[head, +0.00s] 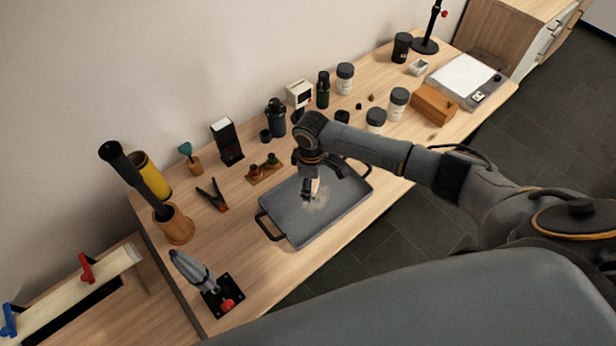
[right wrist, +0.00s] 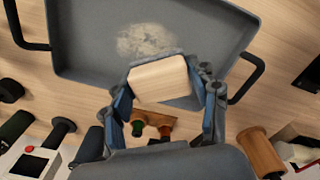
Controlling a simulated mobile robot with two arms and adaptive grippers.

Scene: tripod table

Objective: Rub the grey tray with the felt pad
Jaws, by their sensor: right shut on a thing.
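The grey tray (head: 335,215) lies on the wooden table, with dark handles at its ends. A pale dusty patch (head: 317,200) is on its floor, and the patch also shows in the right wrist view (right wrist: 150,38). My right gripper (head: 311,186) is over the tray, shut on the felt pad. In the right wrist view the pad (right wrist: 160,80) is a pale wooden block with a grey edge, held between the fingers beside the patch. Whether its underside touches the tray cannot be told. My left gripper is not in view.
Behind the tray stand a small wooden stand (head: 264,170), a black box (head: 227,142) and several dark bottles and jars. A clamp (head: 212,195) and a wooden cup (head: 173,224) are to the left. A lever device (head: 222,296) is at front left.

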